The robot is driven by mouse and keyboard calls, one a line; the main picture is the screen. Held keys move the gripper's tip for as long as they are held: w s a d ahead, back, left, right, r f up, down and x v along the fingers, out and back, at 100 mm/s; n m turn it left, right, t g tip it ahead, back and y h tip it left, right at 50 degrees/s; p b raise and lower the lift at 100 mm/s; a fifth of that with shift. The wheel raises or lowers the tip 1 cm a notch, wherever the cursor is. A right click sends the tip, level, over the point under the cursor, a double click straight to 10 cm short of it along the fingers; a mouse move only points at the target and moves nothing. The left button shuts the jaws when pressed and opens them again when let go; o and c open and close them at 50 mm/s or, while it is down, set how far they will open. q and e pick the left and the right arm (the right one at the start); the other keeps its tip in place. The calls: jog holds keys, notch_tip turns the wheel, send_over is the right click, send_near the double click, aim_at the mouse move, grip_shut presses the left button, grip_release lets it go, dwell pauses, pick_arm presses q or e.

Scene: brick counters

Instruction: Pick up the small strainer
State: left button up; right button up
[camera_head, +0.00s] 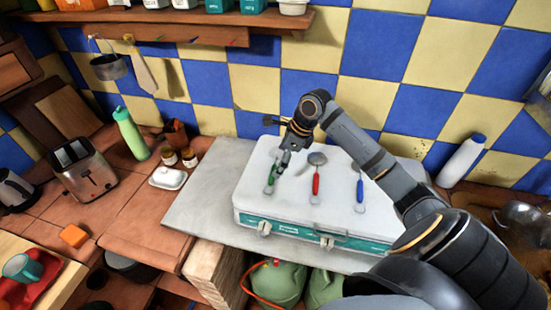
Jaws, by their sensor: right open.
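A white case (290,205) with teal trim lies on the grey counter slab. Three handled utensils lie on its top: a green-handled one (270,180) at the left, a red-handled one (316,184) with a round grey head in the middle, and a blue-handled one (360,190) at the right. I cannot tell for sure which is the small strainer. My right gripper (283,160) is open and points down at the upper end of the green-handled utensil, hiding its head. I cannot tell whether they touch. My left gripper is not in view.
A white butter dish (168,178), small jars (188,157), a green bottle (131,134) and a toaster (83,170) stand to the left. A white bottle (462,160) stands at the right. A shelf (190,18) runs along the tiled wall. The slab left of the case is clear.

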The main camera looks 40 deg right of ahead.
aim_at(274, 167)
jog(key=shift+p+x, duration=0.4)
jog(key=shift+x, duration=0.35)
jog(key=x, duration=0.2)
jog(key=shift+s+a+f, duration=0.15)
jog(key=shift+f, duration=0.55)
jog(key=c, duration=0.4)
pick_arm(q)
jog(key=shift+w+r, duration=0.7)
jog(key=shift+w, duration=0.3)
pick_arm(e)
jog(key=c, duration=0.7)
